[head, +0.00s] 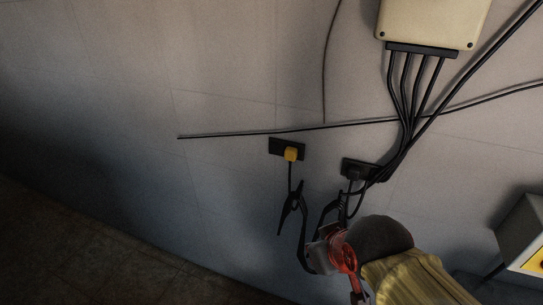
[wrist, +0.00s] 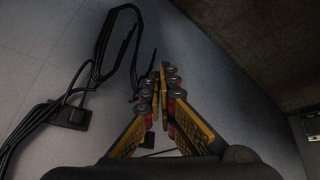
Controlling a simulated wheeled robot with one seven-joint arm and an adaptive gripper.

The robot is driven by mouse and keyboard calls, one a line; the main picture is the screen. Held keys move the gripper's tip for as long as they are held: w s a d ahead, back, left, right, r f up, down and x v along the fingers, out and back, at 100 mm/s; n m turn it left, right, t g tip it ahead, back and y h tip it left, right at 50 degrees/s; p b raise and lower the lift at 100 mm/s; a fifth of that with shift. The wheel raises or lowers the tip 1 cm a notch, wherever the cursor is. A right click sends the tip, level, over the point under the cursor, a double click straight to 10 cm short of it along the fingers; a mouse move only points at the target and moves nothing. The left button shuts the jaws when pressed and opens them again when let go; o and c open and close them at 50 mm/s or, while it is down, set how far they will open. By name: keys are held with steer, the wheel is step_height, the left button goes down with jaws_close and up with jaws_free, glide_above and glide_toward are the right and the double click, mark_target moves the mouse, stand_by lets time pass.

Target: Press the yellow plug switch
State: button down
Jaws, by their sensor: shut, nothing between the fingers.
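The yellow plug switch (head: 290,154) sits on a black wall plate (head: 275,143) in the head view, with a thin black cable hanging from it. My gripper (head: 325,251) is below and to the right of the plug, apart from it. In the wrist view my gripper (wrist: 158,82) has its fingers together, with nothing held. A small dark plate (wrist: 150,137) shows partly between the finger bases. I cannot make out the yellow plug there; the fingers may hide it.
A second black socket (head: 355,168) with thick cables is right of the plug; it also shows in the wrist view (wrist: 72,115). Black cable loops (head: 302,225) hang near my gripper. A beige box (head: 433,22) is above. The wall left of the plug is mostly clear.

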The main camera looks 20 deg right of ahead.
steer(key=w+a+r+n+t+y+p, duration=0.1)
steer(key=w+n+t+y+p, duration=0.1)
steer(key=w+n+t+p, duration=0.8)
steer(key=shift+w+n+y+p, duration=0.5)
steer(key=shift+w+n, duration=3.3)
steer(key=shift+w, duration=2.65)
glide_toward(274, 149)
steer(key=w+a+f, duration=0.1)
steer(key=w+a, duration=0.2)
steer(key=a, duration=0.3)
steer(key=shift+w+d+f+b, duration=0.2)
steer(key=shift+w+d+b, duration=0.05)
steer(key=shift+w+d, duration=0.5)
steer(key=shift+w+d+f+b, duration=0.2)
steer(key=shift+w+d, duration=0.35)
steer(key=shift+w, duration=0.25)
steer(key=shift+b, duration=0.3)
